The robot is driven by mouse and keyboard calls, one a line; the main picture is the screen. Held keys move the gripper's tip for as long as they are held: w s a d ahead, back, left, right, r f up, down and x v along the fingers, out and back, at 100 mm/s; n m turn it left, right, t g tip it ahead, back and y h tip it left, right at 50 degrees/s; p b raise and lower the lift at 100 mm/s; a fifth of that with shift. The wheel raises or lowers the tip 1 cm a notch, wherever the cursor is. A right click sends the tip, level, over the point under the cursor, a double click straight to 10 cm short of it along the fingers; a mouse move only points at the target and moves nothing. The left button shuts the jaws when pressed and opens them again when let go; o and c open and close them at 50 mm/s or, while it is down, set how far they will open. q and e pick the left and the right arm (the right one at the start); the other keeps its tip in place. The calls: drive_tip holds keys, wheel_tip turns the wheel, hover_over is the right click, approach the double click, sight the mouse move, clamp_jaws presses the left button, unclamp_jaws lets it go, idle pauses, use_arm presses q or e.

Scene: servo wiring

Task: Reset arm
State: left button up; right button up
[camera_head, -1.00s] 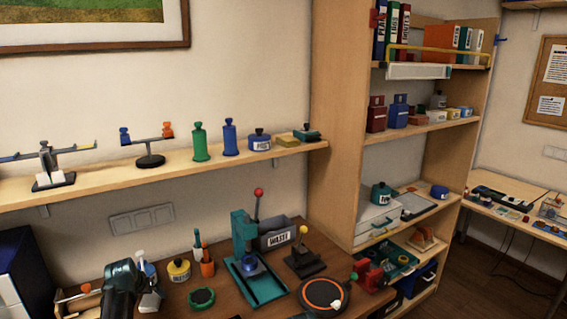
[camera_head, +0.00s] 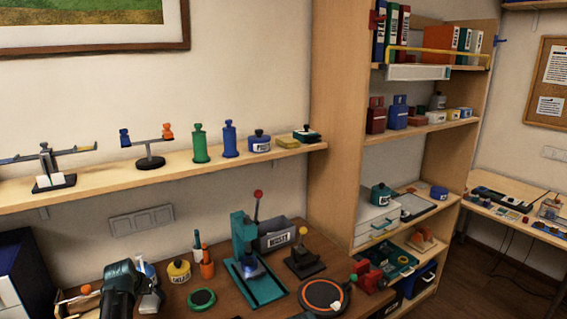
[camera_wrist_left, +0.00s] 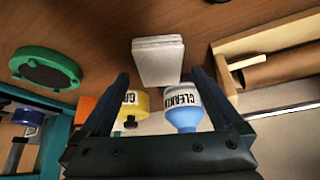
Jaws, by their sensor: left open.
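My left gripper (camera_head: 143,300) is low over the left part of the brown workbench, its dark arm in front of part of the scene. In the left wrist view the two dark fingers (camera_wrist_left: 160,80) are spread apart with nothing gripped between them. Beyond the fingers lies a white block (camera_wrist_left: 158,62) on the bench. A yellow pot (camera_wrist_left: 134,106) and a blue bottle with a white label (camera_wrist_left: 182,108) show between the fingers, partly hidden by the gripper body. My right gripper is in neither view.
A teal press (camera_head: 250,265), a green round pad (camera_head: 202,299) and an orange pen cup (camera_head: 207,268) stand right of my left gripper. The yellow pot (camera_head: 179,271) is close beside it. A wooden tray (camera_wrist_left: 265,45) lies near its fingers. A shelf (camera_head: 230,163) runs above the bench.

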use_arm(q)
drive_tip(key=a+p+v, duration=0.1)
drive_tip(key=p+v, duration=0.7)
drive_tip(key=v, duration=0.2)
drive_tip(key=b+x, duration=0.3)
drive_tip(key=x, duration=0.1)
drive_tip(key=b+x, duration=0.4)
drive_tip(key=d+b+x, duration=0.1)
drive_tip(key=b+x, duration=0.3)
drive_tip(key=shift+f, duration=0.25)
wheel_tip(320, 180, up, 5)
drive_tip(key=p, duration=0.4)
drive_tip(key=shift+s+f+p, duration=0.1)
drive_tip(key=shift+f+p, duration=0.05)
drive_tip(key=shift+p, duration=0.25)
drive_tip(key=s+d, duration=0.2)
drive_tip(key=s, duration=0.3)
drive_tip(key=s+d, duration=0.2)
drive_tip(key=s, duration=0.2)
drive_tip(key=s+d+r, duration=0.1)
drive_tip(key=s+d, duration=0.1)
drive_tip(key=s, duration=0.3)
drive_tip(key=shift+s+d+p, duration=0.25)
drive_tip(key=shift+s+p, duration=0.1)
drive_tip(key=shift+p, duration=0.05)
drive_tip(key=shift+f, duration=0.1)
drive_tip(key=shift+s, duration=0.15)
